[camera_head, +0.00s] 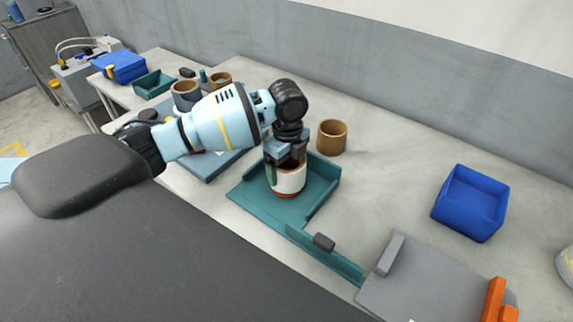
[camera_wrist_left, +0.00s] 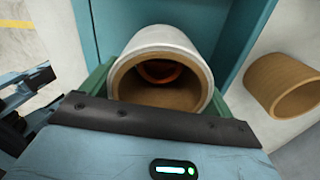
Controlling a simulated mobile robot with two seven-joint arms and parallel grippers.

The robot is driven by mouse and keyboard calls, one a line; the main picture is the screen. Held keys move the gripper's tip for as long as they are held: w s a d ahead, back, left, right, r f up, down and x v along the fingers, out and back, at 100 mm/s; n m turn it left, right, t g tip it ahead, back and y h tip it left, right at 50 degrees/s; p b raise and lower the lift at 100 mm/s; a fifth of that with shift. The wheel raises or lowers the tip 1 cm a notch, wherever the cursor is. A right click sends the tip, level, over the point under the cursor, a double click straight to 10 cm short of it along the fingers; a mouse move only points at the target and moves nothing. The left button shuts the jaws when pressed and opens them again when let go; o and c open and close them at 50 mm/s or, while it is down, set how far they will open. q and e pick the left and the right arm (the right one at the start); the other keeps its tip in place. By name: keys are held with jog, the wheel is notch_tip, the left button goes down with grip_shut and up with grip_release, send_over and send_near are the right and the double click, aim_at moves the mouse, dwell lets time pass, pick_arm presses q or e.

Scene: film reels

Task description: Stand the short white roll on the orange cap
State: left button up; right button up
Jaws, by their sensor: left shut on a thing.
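The short white roll (camera_head: 292,180) is upright over the teal tray, its brown cardboard inside facing up. The orange cap (camera_head: 286,195) shows as a thin orange-red rim right under the roll. In the left wrist view the white roll (camera_wrist_left: 165,42) is seen from its open top, and the orange cap (camera_wrist_left: 160,72) shows through its bore. My left gripper (camera_head: 285,172) points down and is shut on the roll, with green fingers on either side of it. I cannot tell whether the roll bears fully on the cap. My right gripper is not in view.
The teal tray (camera_head: 257,199) has raised walls at the back and right. A brown cardboard roll (camera_head: 332,137) stands just behind it. A blue bin (camera_head: 470,204) is at the right, and a grey plate (camera_head: 420,285) with an orange piece lies in front. The table between is clear.

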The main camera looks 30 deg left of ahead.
pick_arm(q)
jog(key=shift+f, duration=0.65)
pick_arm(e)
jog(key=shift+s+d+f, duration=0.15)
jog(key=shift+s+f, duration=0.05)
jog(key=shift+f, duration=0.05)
pick_arm(q)
jog(key=o, duration=0.8)
jog(key=shift+o, duration=0.2)
jog(key=shift+r+p, duration=0.55)
jog(key=shift+r, duration=1.1)
notch_tip(320, 180, up, 8)
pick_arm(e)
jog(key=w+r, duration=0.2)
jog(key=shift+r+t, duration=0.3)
pick_arm(q)
jog(key=shift+f, duration=0.15)
